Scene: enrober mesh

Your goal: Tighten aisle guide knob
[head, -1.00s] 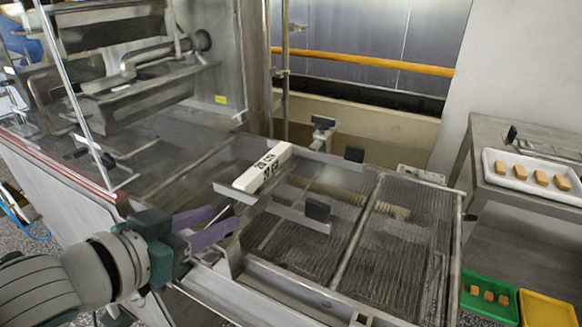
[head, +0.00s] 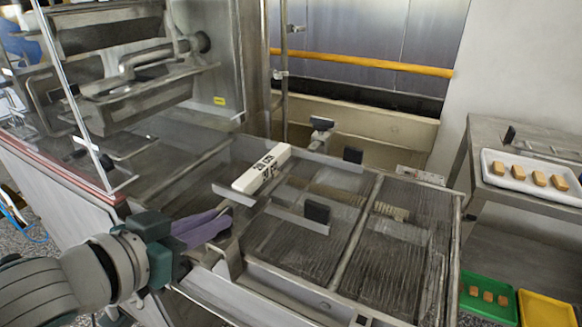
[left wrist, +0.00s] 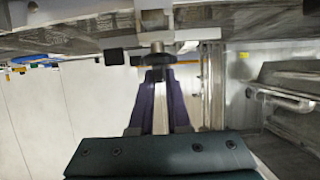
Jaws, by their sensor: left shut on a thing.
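My left gripper (head: 228,213) reaches in from the left to the near side of the mesh conveyor. Its two purple fingers are shut. In the left wrist view the fingertips (left wrist: 158,72) close on a dark round knob (left wrist: 152,59) under a metal post. The knob is hidden behind the fingers in the head view. A white labelled block (head: 262,168) lies above the mesh by the guide rails (head: 290,217). My right gripper is not in view.
Dark blocks (head: 317,211) stand on the guide rails. At the right, a white tray (head: 480,163) holds several brown pieces, with green (head: 487,312) and yellow (head: 545,308) bins below. The enrober housing rises at the left.

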